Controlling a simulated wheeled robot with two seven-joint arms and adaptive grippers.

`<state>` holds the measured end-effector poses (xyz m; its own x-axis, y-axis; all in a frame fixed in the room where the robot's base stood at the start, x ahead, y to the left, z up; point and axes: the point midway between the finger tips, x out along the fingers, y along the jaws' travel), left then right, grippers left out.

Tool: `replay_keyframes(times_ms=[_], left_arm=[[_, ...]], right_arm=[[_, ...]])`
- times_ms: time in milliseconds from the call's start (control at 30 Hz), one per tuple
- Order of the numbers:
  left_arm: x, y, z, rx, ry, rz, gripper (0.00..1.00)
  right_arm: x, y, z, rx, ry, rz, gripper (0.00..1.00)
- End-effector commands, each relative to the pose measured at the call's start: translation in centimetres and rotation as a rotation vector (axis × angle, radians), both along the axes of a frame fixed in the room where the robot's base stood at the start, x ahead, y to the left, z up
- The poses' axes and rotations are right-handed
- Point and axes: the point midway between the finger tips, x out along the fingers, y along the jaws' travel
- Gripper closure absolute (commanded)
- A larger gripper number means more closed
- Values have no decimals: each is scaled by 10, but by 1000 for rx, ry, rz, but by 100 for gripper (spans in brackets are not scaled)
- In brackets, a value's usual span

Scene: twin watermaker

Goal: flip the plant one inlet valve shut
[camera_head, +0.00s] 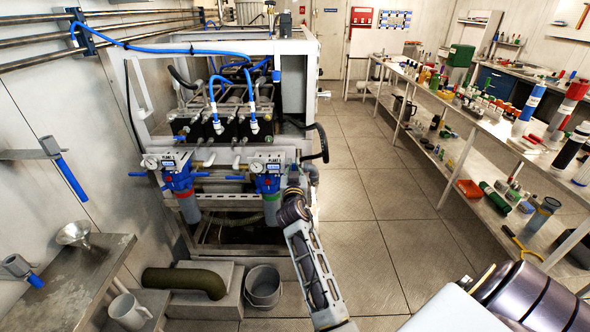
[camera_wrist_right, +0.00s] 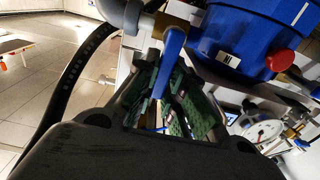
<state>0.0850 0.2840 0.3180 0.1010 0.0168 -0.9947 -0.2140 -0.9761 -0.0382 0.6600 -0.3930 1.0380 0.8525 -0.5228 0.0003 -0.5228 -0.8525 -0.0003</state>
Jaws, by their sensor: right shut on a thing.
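In the head view the right-hand plant unit has a white gauge panel (camera_head: 266,165) and a blue filter head (camera_head: 268,184). My right gripper (camera_head: 294,188) is at its right side, and the inlet valve there is hidden behind it. In the right wrist view the blue valve lever (camera_wrist_right: 174,48) runs from a brass valve body (camera_wrist_right: 176,18) down between the green finger pads. My right gripper also shows in this view (camera_wrist_right: 170,104), shut on the lever. The blue filter housing (camera_wrist_right: 240,38) with a red knob is close beside it. My left gripper is not in view.
A second similar unit with a blue filter head (camera_head: 180,180) stands to the left. A black hose (camera_wrist_right: 80,70) curves close beside my right gripper. A grey bucket (camera_head: 263,287) stands on the floor below. The aisle floor (camera_head: 375,190) to the right is clear.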

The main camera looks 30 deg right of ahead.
Motion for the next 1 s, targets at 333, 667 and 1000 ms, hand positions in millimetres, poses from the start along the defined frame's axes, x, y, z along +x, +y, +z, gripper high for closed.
replay_keyframes(times_ms=[333, 667, 1000], left_arm=[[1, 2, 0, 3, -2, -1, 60], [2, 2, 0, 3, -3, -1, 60], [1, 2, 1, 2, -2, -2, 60]], right_arm=[[0, 1, 0, -16, 10, 0, 100], [0, 1, 0, -14, 9, 0, 79], [-1, -1, 0, 19, -12, 0, 79]])
